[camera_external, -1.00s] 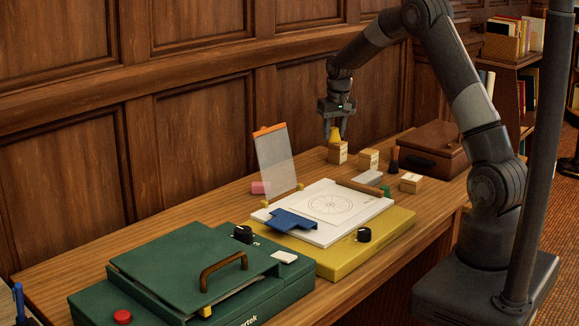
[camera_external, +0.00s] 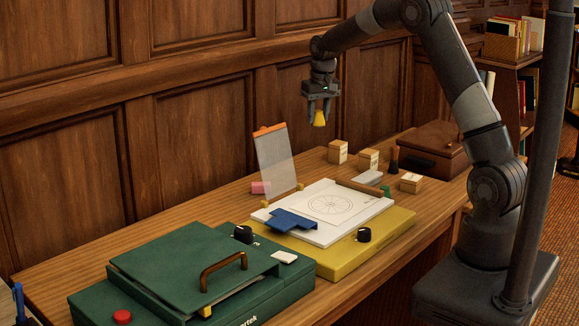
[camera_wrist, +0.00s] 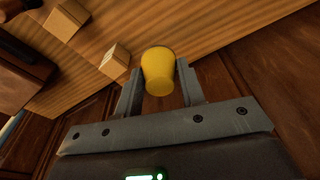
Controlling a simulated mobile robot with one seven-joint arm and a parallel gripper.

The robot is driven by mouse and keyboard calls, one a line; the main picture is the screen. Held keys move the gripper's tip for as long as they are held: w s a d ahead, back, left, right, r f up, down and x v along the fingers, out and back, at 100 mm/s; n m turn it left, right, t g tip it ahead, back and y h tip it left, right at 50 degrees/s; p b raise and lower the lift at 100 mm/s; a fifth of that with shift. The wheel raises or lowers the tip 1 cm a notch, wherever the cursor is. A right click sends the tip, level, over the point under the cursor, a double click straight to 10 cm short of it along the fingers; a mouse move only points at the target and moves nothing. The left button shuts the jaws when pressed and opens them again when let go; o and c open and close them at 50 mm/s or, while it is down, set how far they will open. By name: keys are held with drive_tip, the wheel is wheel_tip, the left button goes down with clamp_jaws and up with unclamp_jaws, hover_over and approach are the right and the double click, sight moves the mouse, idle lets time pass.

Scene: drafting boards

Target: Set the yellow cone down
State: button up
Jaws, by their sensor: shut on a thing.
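The yellow cone (camera_external: 320,118) is held between the fingers of my gripper (camera_external: 319,112), above the back of the desk and clear of everything below it. In the wrist view the cone (camera_wrist: 158,70) sits between the two fingertips of my gripper (camera_wrist: 160,85), with its round end facing the camera. A wooden block (camera_external: 338,152) stands on the desk below and to the right of the cone. It also shows in the wrist view (camera_wrist: 115,61), apart from the cone.
More wooden blocks (camera_external: 368,159) (camera_external: 411,183) and a brown case (camera_external: 431,150) stand at the right. A clipboard (camera_external: 276,160) stands upright left of the blocks. A yellow drafting board (camera_external: 340,262) and a green box (camera_external: 190,270) fill the front. Bare desk (camera_external: 225,199) lies behind them.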

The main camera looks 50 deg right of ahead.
drive_tip(key=w+a+n, duration=0.1)
drive_tip(key=w+a, duration=0.1)
drive_tip(key=a, duration=0.6)
drive_tip(key=w+a+n, duration=0.1)
drive_tip(key=w+a, duration=0.2)
drive_tip(key=a, duration=0.5)
drive_tip(key=n, duration=0.2)
hover_over(213, 213)
drive_tip(key=shift+y, duration=0.3)
drive_tip(key=f, duration=1.1)
drive_tip(key=shift+s+f, duration=0.1)
drive_tip(key=shift+s, duration=0.25)
drive_tip(key=shift+f, duration=2.3)
drive_tip(key=shift+f, duration=0.1)
drive_tip(key=o, duration=1)
wheel_tip(213, 213, up, 12)
drive_tip(key=s, duration=0.1)
drive_tip(key=shift+s, duration=0.4)
